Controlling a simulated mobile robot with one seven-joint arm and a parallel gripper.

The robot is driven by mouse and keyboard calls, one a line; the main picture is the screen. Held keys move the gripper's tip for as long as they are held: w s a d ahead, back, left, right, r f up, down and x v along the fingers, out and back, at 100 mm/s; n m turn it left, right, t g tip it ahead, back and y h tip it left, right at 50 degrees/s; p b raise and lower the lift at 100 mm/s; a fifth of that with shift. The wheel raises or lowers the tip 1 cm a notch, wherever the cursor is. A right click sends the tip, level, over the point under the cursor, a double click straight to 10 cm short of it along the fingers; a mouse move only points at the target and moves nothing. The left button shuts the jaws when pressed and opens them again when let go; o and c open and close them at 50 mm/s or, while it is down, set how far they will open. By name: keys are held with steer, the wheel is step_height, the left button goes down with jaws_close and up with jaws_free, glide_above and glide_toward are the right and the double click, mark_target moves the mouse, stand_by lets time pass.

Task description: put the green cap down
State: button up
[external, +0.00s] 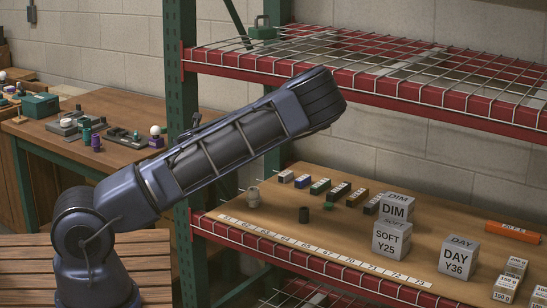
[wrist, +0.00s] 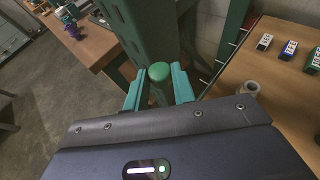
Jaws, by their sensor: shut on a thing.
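In the wrist view, the green cap (wrist: 160,72) is a small round-topped piece between the teal fingers of my gripper (wrist: 159,84). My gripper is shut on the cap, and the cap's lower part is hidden. It shows in front of a green rack post (wrist: 142,30), with the wooden shelf to its right and the workbench to its left. I cannot tell how far it is above any surface. In the external view, I cannot make out the cap or my fingertips behind my arm.
The wooden shelf (external: 350,232) carries a numbered strip (external: 300,245), a beige cup (external: 253,196), a dark cylinder (external: 304,214) and several labelled blocks. The workbench (external: 110,157) at left holds several small parts and a teal box (external: 40,105). The red-edged wire shelf (external: 400,88) is above.

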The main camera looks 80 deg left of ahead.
steer(key=s+a+r+n+g, duration=0.2)
steer(key=s+a, duration=0.2)
steer(key=s, duration=0.4)
step_height(320, 180, up, 7)
steer(key=g, duration=0.1)
glide_above(120, 163)
steer(key=shift+n, duration=0.3)
step_height(120, 163, down, 20)
steer(key=shift+d+r, duration=0.1)
steer(key=o, duration=0.9)
steer(key=v, duration=1.2)
steer(key=shift+r, duration=0.15)
steer(key=shift+w, duration=0.15)
